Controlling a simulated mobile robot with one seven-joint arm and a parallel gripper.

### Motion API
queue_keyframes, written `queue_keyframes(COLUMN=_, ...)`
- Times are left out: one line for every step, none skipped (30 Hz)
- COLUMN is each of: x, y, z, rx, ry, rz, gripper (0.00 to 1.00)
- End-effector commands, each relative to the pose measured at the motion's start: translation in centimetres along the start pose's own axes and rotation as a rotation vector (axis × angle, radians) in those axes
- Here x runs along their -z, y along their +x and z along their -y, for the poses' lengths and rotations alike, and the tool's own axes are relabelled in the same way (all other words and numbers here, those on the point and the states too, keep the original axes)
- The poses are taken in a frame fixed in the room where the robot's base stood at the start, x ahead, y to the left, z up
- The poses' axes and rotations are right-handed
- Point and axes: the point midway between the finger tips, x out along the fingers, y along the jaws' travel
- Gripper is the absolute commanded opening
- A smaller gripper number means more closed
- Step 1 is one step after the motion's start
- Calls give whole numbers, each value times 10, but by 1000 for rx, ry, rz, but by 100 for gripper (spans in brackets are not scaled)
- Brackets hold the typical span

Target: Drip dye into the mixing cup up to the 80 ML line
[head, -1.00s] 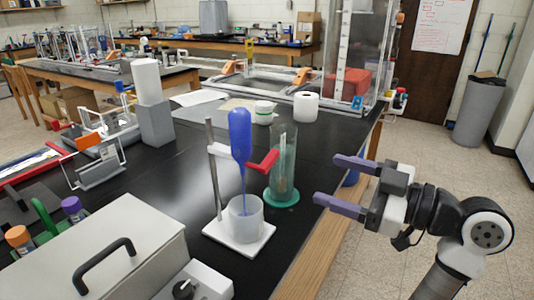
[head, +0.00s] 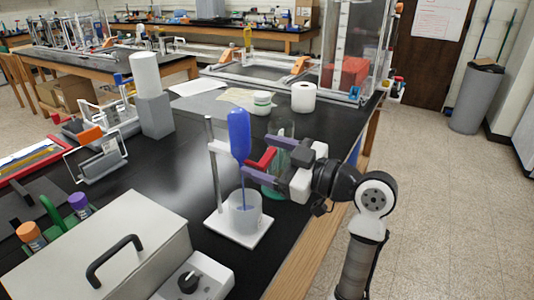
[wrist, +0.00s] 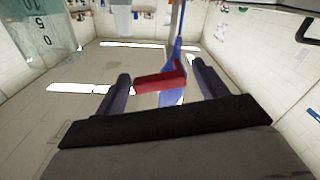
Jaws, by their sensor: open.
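A blue bulb-shaped dye vessel (head: 239,130) hangs upright on a metal stand with a white base (head: 262,234). A thin blue line runs from it down into the translucent mixing cup (head: 245,218); I cannot tell stem from dye stream. The cup's marks and fill level are not readable. A red lever (head: 264,158) sticks out to the right of the vessel. My gripper (head: 255,154) is open, its two purple fingers on either side of the lever. In the wrist view the lever (wrist: 158,82) lies between the fingers (wrist: 161,72), with gaps visible at both sides.
A green-tinted clear cylinder (head: 283,128) stands just behind my gripper, partly hidden by it. A metal box with a black handle (head: 115,258) and a knobbed unit (head: 190,282) stand in front. A white roll (head: 304,97) and a jar (head: 262,103) stand farther back.

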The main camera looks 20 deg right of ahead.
Motion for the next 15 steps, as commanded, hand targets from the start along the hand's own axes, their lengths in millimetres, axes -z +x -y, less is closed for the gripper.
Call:
queue_keyframes(x=0, y=0, z=0, rx=0, ry=0, rz=0, gripper=72)
queue_keyframes(x=0, y=0, z=0, rx=0, ry=0, rz=0, gripper=72)
queue_keyframes(x=0, y=0, z=0, rx=0, ry=0, rz=0, gripper=72)
queue_keyframes(x=0, y=0, z=0, rx=0, ry=0, rz=0, gripper=72)
queue_keyframes(x=0, y=0, z=0, rx=0, ry=0, rz=0, gripper=72)
queue_keyframes(x=0, y=0, z=0, rx=0, ry=0, rz=0, gripper=72)
queue_keyframes(x=0, y=0, z=0, rx=0, ry=0, rz=0, gripper=69)
queue_keyframes(x=0, y=0, z=0, rx=0, ry=0, rz=0, gripper=65)
queue_keyframes(x=0, y=0, z=0, rx=0, ry=0, rz=0, gripper=60)
queue_keyframes(x=0, y=0, z=0, rx=0, ry=0, rz=0, gripper=56)
queue_keyframes(x=0, y=0, z=0, rx=0, ry=0, rz=0, gripper=52)
queue_keyframes(x=0, y=0, z=0, rx=0, ry=0, rz=0, gripper=47)
queue_keyframes(x=0, y=0, z=0, rx=0, ry=0, rz=0, gripper=43)
queue_keyframes(x=0, y=0, z=0, rx=0, ry=0, rz=0, gripper=39)
queue_keyframes(x=0, y=0, z=0, rx=0, ry=0, rz=0, gripper=34)
